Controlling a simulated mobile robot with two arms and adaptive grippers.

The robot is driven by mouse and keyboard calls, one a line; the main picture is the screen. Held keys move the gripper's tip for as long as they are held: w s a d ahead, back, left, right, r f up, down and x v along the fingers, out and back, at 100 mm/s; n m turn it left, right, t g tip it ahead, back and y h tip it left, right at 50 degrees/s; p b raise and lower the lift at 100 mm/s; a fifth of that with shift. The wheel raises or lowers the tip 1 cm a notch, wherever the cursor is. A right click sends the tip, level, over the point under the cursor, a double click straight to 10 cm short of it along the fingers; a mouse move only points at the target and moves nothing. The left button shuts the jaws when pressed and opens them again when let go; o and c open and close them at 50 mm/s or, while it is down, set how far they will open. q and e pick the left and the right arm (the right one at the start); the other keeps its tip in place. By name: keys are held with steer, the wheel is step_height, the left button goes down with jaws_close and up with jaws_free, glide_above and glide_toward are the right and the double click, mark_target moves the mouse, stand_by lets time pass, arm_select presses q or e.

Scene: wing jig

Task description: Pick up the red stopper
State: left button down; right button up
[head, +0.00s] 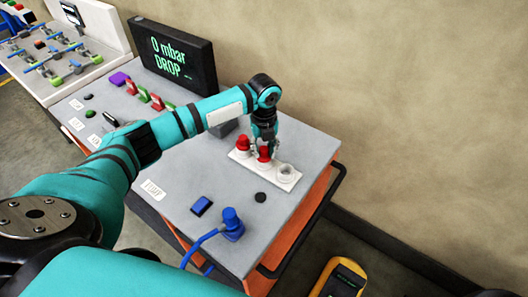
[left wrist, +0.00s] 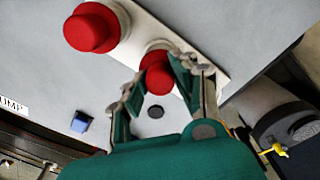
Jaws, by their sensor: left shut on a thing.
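Two red stoppers show on a white holder plate (head: 283,182). One red stopper (head: 264,155) is in the middle place, between the fingers of my left gripper (head: 263,146), which is shut on it. In the left wrist view the same stopper (left wrist: 156,72) shows between the fingertips of my left gripper (left wrist: 155,82), close to its white seat; I cannot tell whether it is lifted. The other red stopper (head: 242,142) stands in the left place, and also shows in the left wrist view (left wrist: 92,28). The right place is a white ring (head: 286,171) with no stopper. My right gripper is not in view.
The grey bench top holds a blue plug with a cable (head: 231,222), a blue block (head: 201,206) and a black disc (head: 260,197). A display (head: 172,55) reads "0 mbar DROP". Red and green valves (head: 144,95) stand further left. A yellow device (head: 340,279) is at the lower right.

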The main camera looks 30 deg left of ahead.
mark_target(261, 149)
arm_select(q)
steer(key=shift+r, duration=0.1)
steer(key=shift+r, duration=0.2)
steer(key=r+b, duration=0.2)
steer(key=shift+s+a+r, duration=0.2)
steer(key=shift+a+r, duration=0.15)
steer(key=s+a+r, duration=0.4)
steer(key=s+a, duration=0.6)
steer(key=a, duration=0.1)
steer(key=shift+s+r, duration=0.2)
steer(key=shift+r, duration=0.15)
stand_by(0.4)
